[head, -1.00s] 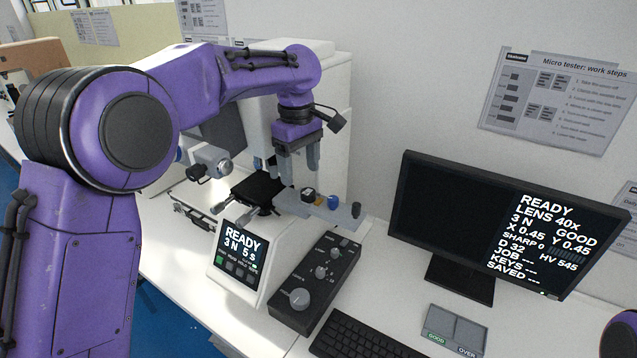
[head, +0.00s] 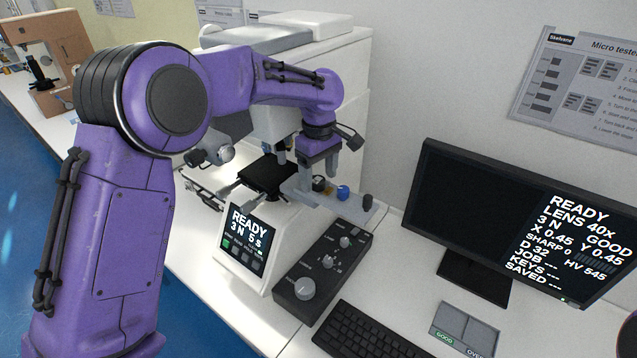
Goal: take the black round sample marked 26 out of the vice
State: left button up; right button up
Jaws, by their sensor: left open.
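My left gripper (head: 318,172) points down with its fingers apart, over the left part of a grey bar-like holder (head: 318,201) beside the tester's black stage (head: 266,179). A small dark piece (head: 318,184) shows low between or just behind the fingers; I cannot tell whether they touch it. No number 26 can be read, so I cannot confirm it is the black round sample. I cannot make out the vice jaws clearly. My right gripper is out of view.
A blue knob-like piece (head: 343,193) and a dark one (head: 367,202) stand on the grey holder, right of the gripper. The tester's white body (head: 345,100) rises behind. A control box (head: 322,275), keyboard (head: 365,335) and monitor (head: 500,215) are in front and right.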

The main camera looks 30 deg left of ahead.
pick_arm(q)
jog(key=shift+s, duration=0.4)
jog(key=shift+c, duration=0.7)
jog(key=c, duration=1)
